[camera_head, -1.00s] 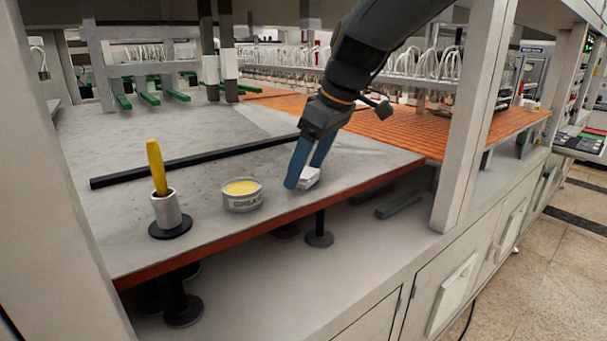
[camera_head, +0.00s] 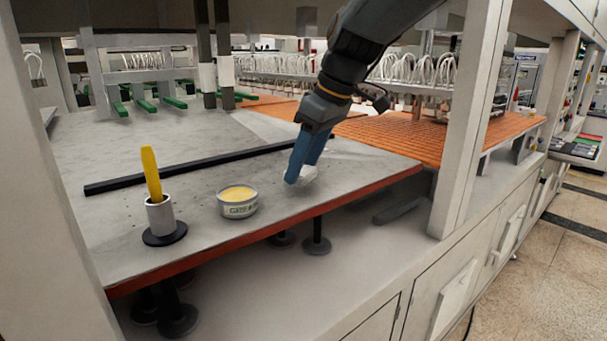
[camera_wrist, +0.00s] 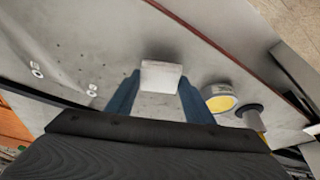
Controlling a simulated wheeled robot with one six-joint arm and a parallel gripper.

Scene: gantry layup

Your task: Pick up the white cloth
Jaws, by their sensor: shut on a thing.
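The white cloth (camera_head: 307,174) is a small folded white block at the tips of my gripper (camera_head: 300,180), low over the grey table plate near its front edge. My gripper has blue fingers and is shut on the cloth. In the wrist view the cloth (camera_wrist: 161,77) sits between the two blue fingertips (camera_wrist: 160,95). I cannot tell for sure whether the cloth still touches the plate.
A grease tin (camera_head: 238,203) with yellow contents stands left of my gripper. Further left is a metal cup (camera_head: 160,216) holding a yellow-handled tool (camera_head: 151,172). A black bar (camera_head: 190,168) lies behind. A white post (camera_head: 466,125) stands at right.

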